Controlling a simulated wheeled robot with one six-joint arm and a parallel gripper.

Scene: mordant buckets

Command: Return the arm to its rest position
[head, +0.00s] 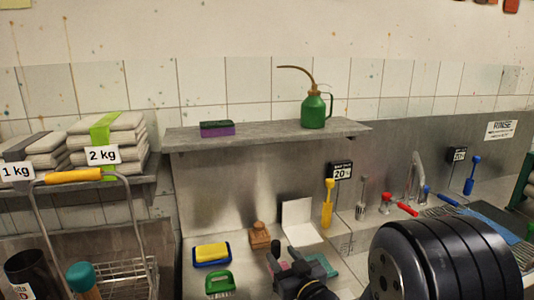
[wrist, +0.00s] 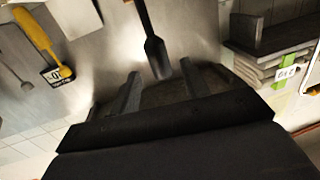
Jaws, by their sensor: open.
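My gripper (head: 283,262) is low in the middle of the head view, over the counter near a sponge tray and a wooden block. A large black part of my arm fills the lower right. In the wrist view my gripper (wrist: 160,84) has its two dark fingers apart. A dark, flat-ended tool (wrist: 155,50) shows between and beyond them; I cannot tell how far off it is. No object is seen held.
A shelf (head: 260,134) holds a green oil can (head: 314,110) and a purple-green sponge (head: 217,129). A yellow sponge (head: 211,252), green brush (head: 220,283) and wooden block (head: 260,236) are on the counter. A yellow-handled wire basket (head: 125,270) stands left; yellow brush (head: 328,203) hangs behind.

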